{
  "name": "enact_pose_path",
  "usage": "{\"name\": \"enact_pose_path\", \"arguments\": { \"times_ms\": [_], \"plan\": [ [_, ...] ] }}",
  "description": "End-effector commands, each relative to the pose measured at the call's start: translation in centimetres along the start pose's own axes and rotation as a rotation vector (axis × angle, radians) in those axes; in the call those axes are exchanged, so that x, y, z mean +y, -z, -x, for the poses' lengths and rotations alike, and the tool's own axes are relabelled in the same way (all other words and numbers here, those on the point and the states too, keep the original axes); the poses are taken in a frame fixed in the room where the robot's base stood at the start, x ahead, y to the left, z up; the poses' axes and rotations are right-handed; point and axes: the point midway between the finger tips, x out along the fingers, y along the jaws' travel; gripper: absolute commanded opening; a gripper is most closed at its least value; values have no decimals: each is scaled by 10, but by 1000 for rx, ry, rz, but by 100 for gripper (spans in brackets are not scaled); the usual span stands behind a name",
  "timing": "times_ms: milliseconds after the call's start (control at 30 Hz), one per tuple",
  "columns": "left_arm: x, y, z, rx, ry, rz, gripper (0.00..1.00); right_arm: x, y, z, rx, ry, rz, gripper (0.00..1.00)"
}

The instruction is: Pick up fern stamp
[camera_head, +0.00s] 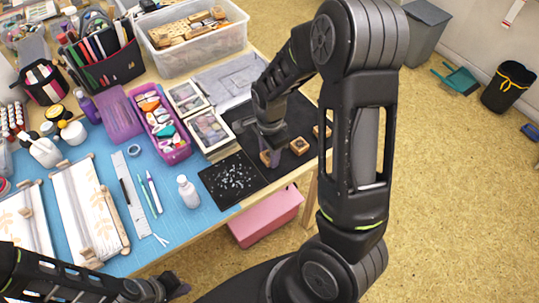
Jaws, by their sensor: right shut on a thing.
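Several small wooden stamps lie on a dark mat (297,108) at the table's right edge. My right gripper (270,149) points down onto the leftmost stamp (265,158) and is shut on it. The stamp seems to be at mat level; its face is hidden, so I cannot make out a fern motif. Two other stamps, a middle one (299,145) and a right one (321,131), lie beside it, the right one partly near my arm. My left gripper (178,287) is low in the picture, off the table's front edge, and its jaws are too small and dark to read.
A black speckled sheet (232,180), framed inkpads (209,131) and a purple box (161,122) of colourful items lie left of the mat. A white bottle (188,192) stands near the front edge. A clear bin (197,45) stands behind.

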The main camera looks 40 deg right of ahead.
Motion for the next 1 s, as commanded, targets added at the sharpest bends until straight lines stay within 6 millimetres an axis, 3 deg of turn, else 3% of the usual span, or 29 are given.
{"name": "enact_pose_path", "arguments": {
  "times_ms": [167,600,733,1000],
  "plan": [
    [0,0,0,0,0,0,0,-1,0,12,0,3,0,0],
    [0,0,-1,0,0,0,0,-1,0,90,0,4,0,0],
    [0,0,-1,0,0,0,0,0,0,99,0,2,1,0],
    [0,0,-1,0,0,0,0,0,0,100,0,0,0,0]
  ]
}}
